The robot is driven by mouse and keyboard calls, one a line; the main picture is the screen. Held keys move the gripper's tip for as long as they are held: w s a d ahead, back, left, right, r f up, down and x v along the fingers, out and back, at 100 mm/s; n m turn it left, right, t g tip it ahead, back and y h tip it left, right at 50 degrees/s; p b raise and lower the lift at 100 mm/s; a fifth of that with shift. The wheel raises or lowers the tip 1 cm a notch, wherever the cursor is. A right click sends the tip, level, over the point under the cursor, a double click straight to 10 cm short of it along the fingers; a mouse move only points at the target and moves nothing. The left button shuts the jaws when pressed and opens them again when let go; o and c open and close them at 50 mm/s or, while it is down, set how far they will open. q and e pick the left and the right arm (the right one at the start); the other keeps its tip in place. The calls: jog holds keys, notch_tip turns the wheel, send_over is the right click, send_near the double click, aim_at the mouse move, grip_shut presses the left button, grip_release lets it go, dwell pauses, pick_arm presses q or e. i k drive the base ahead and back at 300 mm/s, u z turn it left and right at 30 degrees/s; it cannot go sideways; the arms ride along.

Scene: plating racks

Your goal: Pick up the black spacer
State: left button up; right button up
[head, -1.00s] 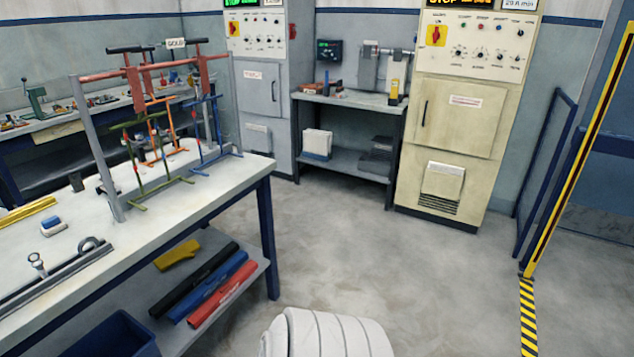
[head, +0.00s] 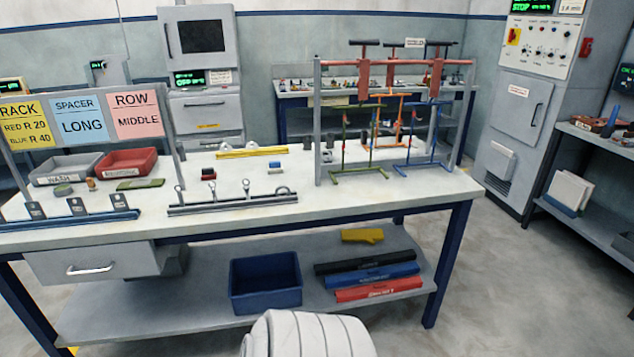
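A long black bar (head: 365,262) lies on the lower shelf of the workbench, behind a blue bar and a red bar. It has faint lettering, and I cannot read whether it is the black spacer. A small block with a dark top and a red base (head: 208,174) stands on the bench top. No other black piece is clearly marked as a spacer. Neither of my grippers is in view.
The workbench (head: 330,206) carries a rack frame (head: 318,130) with hanging green, orange and blue racks, trays, a yellow bar (head: 250,153) and signs reading RACK, SPACER LONG and ROW MIDDLE. A blue bin (head: 265,285) stands on the lower shelf. Floor at right is clear.

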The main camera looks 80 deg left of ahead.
aim_at(343, 265)
jog(key=u, duration=0.85)
jog(key=i, duration=1.25)
jog(key=u, duration=1.1)
jog(key=i, duration=2.1)
jog(key=u, duration=0.6)
